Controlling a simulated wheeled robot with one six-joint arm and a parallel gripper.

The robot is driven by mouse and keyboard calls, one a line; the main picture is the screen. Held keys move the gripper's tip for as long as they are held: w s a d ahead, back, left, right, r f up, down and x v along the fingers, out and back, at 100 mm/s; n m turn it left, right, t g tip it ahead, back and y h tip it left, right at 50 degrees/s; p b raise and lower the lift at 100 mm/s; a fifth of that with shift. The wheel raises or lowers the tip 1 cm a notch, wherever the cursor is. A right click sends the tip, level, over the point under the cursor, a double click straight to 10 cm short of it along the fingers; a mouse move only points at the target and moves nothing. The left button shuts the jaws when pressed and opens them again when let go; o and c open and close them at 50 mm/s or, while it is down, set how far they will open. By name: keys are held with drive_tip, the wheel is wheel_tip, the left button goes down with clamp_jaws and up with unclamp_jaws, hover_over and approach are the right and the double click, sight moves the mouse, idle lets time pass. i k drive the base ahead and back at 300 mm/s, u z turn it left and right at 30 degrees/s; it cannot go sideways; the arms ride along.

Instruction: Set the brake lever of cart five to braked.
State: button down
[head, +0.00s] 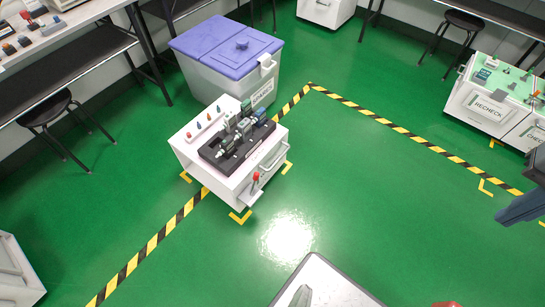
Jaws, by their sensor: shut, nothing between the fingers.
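A white cart (208,178) stands in the middle left, inside yellow corner marks on the floor. A lever with a red knob (256,177) stands roughly upright on a small ledge at its front right corner, below a side handle (273,157). I cannot read a number on this cart, nor tell from the lever's position whether it is braked. My gripper is not clearly in view; only a dark blue-grey part of my arm shows at the right edge, well apart from the cart.
A black fixture (232,155) with testers lies on the cart. Behind it stands a blue-lidded bin (212,80). A white cart labelled RECHECK (480,108) stands at the right. Stools (50,108) and benches line the back. Green floor (380,190) right of the cart is clear.

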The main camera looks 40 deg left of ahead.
sight(257, 175)
drive_tip(key=u, duration=0.55)
drive_tip(key=i, duration=0.8)
drive_tip(key=u, duration=0.85)
